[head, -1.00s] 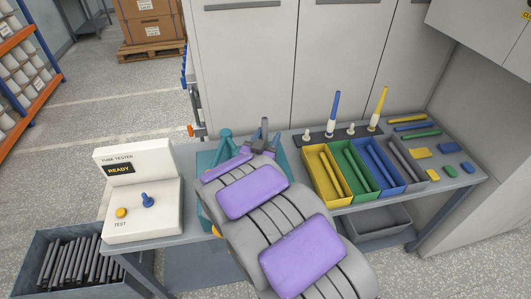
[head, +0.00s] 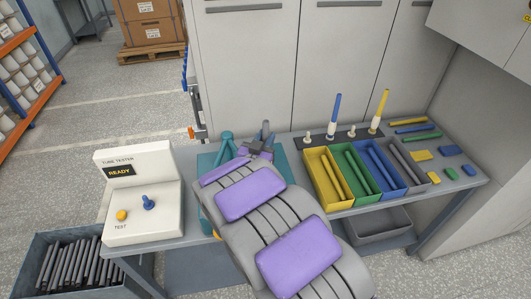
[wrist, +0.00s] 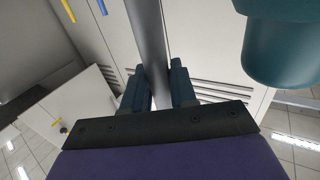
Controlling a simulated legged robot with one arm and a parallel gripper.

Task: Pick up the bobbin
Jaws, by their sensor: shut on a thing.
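My gripper (head: 264,145) is over the back of the bench, beyond my purple-padded arm. In the wrist view its two dark teal fingers (wrist: 160,88) are shut on a grey tube-shaped bobbin (wrist: 151,42), one on each side. The bobbin stretches away from the fingers towards the top of the picture. Its upper end also shows above the gripper in the head view (head: 266,127). My arm hides its lower part there, so I cannot tell whether it touches anything below.
A teal stand (head: 226,143) is just left of my gripper. The white tube tester (head: 125,222), reading READY, stands further left with a blue peg. Yellow, green, blue and grey trays (head: 345,203) of tubes sit right, before a peg rack (head: 350,143). A bin of dark tubes (head: 45,240) is front left.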

